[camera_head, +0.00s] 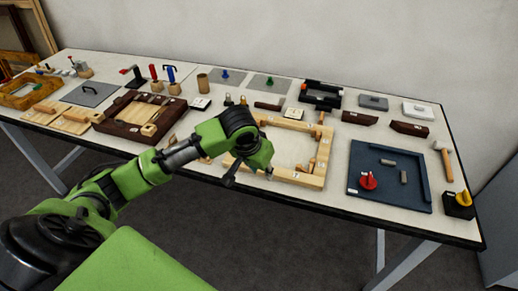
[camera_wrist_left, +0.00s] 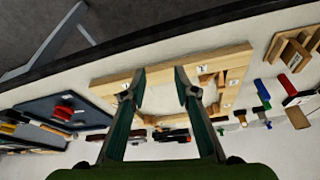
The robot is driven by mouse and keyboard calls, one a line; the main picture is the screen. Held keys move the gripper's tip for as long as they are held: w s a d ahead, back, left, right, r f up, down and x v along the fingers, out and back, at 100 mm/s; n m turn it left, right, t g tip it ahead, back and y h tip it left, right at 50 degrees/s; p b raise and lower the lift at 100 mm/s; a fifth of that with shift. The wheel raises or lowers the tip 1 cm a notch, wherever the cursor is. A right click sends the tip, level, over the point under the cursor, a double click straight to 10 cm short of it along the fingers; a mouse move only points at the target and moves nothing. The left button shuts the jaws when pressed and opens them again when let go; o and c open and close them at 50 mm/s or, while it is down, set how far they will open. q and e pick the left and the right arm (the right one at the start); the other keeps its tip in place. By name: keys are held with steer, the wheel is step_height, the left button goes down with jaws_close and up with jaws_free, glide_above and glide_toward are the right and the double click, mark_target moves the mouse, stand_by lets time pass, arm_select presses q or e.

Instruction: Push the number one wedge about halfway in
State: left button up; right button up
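A pale wooden frame (camera_head: 290,182) lies on the table near its front edge, with small white number tags on it. Small wooden pieces (camera_head: 313,163) that look like wedges sit at its right inner side; the numbers are too small to read, so I cannot tell which is number one. The frame also shows in the left wrist view (camera_wrist_left: 180,58), with wooden pieces (camera_wrist_left: 207,81) inside one corner. My left gripper (camera_head: 249,177) is above the frame's left front part, and in its wrist view (camera_wrist_left: 159,76) the fingers are apart with nothing held. My right gripper is out of view.
A dark wooden tray (camera_head: 113,124) stands left of the frame and a blue-grey tray (camera_head: 416,202) with a red knob to the right. A hammer (camera_head: 444,160) lies at the far right. Tools and blocks line the back. The table's front edge is close to the frame.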

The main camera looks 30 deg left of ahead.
arm_select(q)
steer(key=w+a+r+n, duration=0.3)
steer(key=a+r, duration=0.4)
steer(key=r, duration=0.1)
steer(key=shift+y, duration=0.5)
steer(key=p+x, duration=0.2)
steer(key=x, duration=1.2)
steer(key=shift+a+r+p, duration=0.1)
steer(key=shift+p, duration=0.3)
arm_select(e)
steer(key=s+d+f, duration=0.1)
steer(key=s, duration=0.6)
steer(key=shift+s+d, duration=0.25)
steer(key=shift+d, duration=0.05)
arm_select(q)
jaws_close()
